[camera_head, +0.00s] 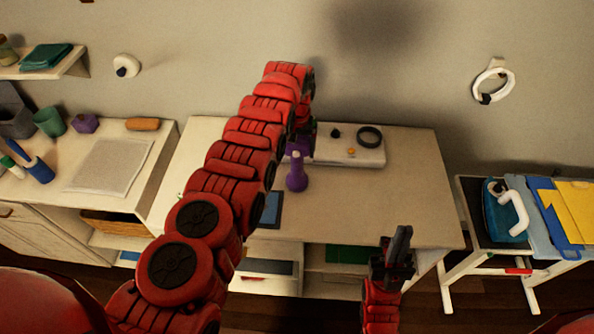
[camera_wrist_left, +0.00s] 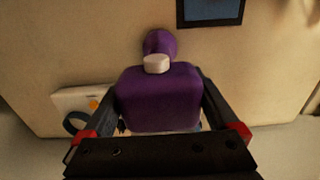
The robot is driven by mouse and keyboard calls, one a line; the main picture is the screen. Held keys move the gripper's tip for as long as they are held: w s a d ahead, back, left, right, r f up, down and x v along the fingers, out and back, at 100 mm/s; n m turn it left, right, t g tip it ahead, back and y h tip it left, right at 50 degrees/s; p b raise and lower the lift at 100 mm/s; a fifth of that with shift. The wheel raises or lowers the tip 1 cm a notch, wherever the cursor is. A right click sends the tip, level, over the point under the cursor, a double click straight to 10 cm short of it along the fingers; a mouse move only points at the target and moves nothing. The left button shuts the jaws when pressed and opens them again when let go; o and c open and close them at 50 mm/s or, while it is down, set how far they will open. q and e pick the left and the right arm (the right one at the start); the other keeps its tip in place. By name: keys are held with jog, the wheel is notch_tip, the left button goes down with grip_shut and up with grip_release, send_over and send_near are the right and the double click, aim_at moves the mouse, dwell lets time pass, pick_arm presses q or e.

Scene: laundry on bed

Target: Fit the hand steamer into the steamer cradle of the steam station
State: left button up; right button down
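The purple hand steamer (camera_head: 297,172) is upright at the middle of the white table, in front of the steam station. In the left wrist view, its wide purple body (camera_wrist_left: 158,98) sits between the fingers of my left gripper (camera_wrist_left: 160,112), which press on both sides. My left arm hides much of that grip in the head view. I cannot tell if the steamer touches the tabletop. The steam station (camera_head: 345,153) is a low white box with a dark ring cradle (camera_head: 369,137), a black knob and an orange button. My right gripper (camera_head: 398,245) is empty at the table's front edge; its finger gap is unclear.
The table's right part (camera_head: 415,190) is clear. An ironing board with an iron (camera_head: 506,205) and folded cloths stands at right. A counter with a pale mat (camera_head: 110,165) is at left.

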pick_arm(q)
grip_shut()
jog(key=shift+w+r, duration=0.1)
jog(key=shift+r, duration=0.1)
